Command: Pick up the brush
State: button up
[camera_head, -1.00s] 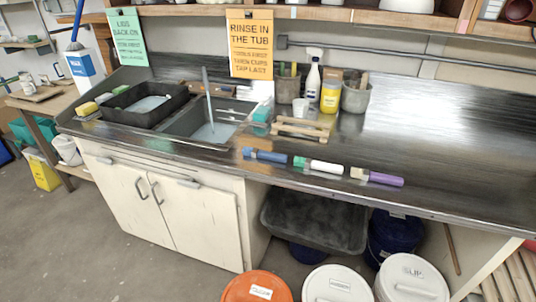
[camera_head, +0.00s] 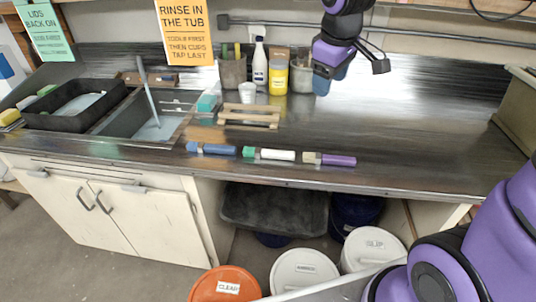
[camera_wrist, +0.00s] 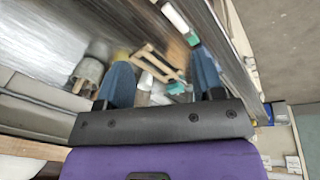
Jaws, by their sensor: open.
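Three brush-like tools lie in a row along the front of the metal counter (camera_head: 420,140). The left one is a blue brush (camera_head: 212,149), the middle one a white-handled brush (camera_head: 270,154) with a green end, the right one a purple-handled brush (camera_head: 335,160) with a beige end. My gripper (camera_head: 322,84) hangs above the back of the counter, in front of the grey cup, well behind and apart from the brushes. In the wrist view its blue fingers (camera_wrist: 162,75) are spread with nothing held. The white-handled brush also shows there (camera_wrist: 176,18), near the top.
A wooden rack (camera_head: 250,116), a white cup (camera_head: 247,92), a spray bottle (camera_head: 259,64), a yellow bottle (camera_head: 278,76) and grey cups (camera_head: 232,72) stand behind the brushes. The sink (camera_head: 150,125) and black tub (camera_head: 72,108) are left. The counter right of the brushes is clear.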

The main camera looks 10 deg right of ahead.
jog(key=w+a+f+n+g, duration=0.1)
jog(key=w+a+f+n, duration=0.2)
jog(key=w+f, duration=0.55)
jog(key=n+g, duration=0.1)
jog(key=n, duration=0.3)
send_over(282, 152)
jog(key=shift+y, duration=0.4)
jog(key=f, duration=1.7)
jog(key=shift+s+a+f, duration=0.2)
jog(key=shift+s, duration=0.05)
jog(key=shift+w+d+f, duration=0.1)
jog(key=shift+w+f, duration=0.05)
jog(key=shift+f, duration=1.15)
jog(key=shift+w+d+f, duration=0.1)
jog(key=shift+w+f, duration=0.05)
jog(key=shift+f, duration=1.1)
grip_shut()
jog(key=shift+r, duration=0.1)
